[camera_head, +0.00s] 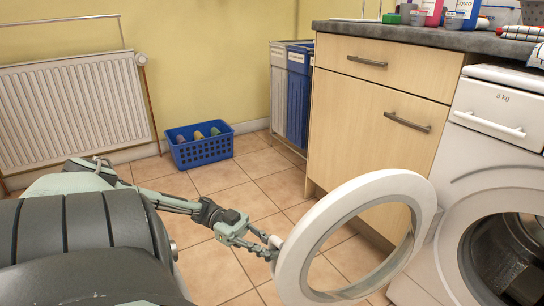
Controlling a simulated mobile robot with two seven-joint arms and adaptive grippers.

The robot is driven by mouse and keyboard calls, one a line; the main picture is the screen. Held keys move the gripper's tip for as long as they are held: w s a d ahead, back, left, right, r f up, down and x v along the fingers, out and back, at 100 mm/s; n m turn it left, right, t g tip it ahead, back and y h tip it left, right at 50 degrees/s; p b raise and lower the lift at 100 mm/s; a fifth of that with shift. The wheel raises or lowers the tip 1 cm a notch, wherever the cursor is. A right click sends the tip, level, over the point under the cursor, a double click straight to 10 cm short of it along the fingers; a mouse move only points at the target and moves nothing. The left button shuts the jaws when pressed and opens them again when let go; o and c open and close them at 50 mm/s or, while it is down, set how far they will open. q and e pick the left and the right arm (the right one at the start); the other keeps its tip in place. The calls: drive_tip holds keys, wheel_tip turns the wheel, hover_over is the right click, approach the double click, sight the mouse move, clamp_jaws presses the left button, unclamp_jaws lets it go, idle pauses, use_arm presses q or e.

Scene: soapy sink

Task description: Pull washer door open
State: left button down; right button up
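The washer (458,240) stands at the right, with its round drum opening (505,262) uncovered. Its white ring-shaped door (296,258) with a clear middle is swung far out from the front, toward the picture's middle. My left gripper (271,247) reaches in from the left, and its fingertips are at the door's left outer rim, seemingly touching it. The fingertips partly merge with the rim, so I cannot tell whether they are closed on it. My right gripper does not show.
A wooden cabinet (365,135) under a dark countertop (420,37) stands behind the door. A blue basket (203,152) sits on the tiled floor by the wall, near a radiator (75,110). Blue and white bins (298,95) stand beside the cabinet. The floor before the basket is clear.

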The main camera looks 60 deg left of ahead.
use_arm(q)
drive_tip(key=shift+s+a+f, duration=0.1)
drive_tip(key=shift+s+a, duration=0.05)
idle(0.3)
drive_tip(key=c, duration=1.5)
unclamp_jaws()
drive_tip(key=shift+a, duration=0.2)
drive_tip(key=v, duration=1.1)
drive_tip(key=shift+a, duration=0.3)
